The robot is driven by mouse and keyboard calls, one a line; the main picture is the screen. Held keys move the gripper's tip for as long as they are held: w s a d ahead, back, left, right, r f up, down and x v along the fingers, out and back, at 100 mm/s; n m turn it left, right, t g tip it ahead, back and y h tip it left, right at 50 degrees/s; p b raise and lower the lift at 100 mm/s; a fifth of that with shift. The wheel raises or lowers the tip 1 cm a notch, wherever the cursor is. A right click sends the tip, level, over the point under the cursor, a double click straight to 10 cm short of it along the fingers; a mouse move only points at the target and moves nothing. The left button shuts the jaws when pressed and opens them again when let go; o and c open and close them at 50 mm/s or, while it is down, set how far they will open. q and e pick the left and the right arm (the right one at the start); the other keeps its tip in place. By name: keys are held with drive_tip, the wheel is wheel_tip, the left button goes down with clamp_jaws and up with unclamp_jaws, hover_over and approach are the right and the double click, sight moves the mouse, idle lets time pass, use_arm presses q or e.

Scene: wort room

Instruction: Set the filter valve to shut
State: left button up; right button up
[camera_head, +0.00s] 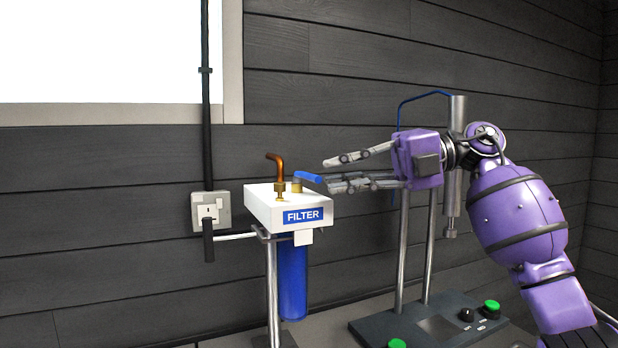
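The filter (286,207) is a white box with a blue "FILTER" label, held on a metal stand, with a blue cylinder (292,282) below it. A copper elbow pipe (276,171) rises from its top. The valve's blue lever (308,177) sits on a brass fitting at the top right of the box and points right. My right gripper (326,175) is open, its fingers pointing left, with the fingertips close to the lever's right end. I cannot tell whether they touch it. My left gripper is not in view.
A black bench device (376,330) with green buttons, upright posts and a metal cylinder (457,110) stands behind and below my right arm. A switch box (211,212) with a black cable is on the wall left of the filter.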

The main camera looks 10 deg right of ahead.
sight(312, 176)
drive_tip(key=x, duration=0.4)
drive_tip(key=shift+s+a+r, duration=0.1)
drive_tip(key=shift+s+a, duration=0.05)
drive_tip(key=shift+a, duration=0.45)
clamp_jaws()
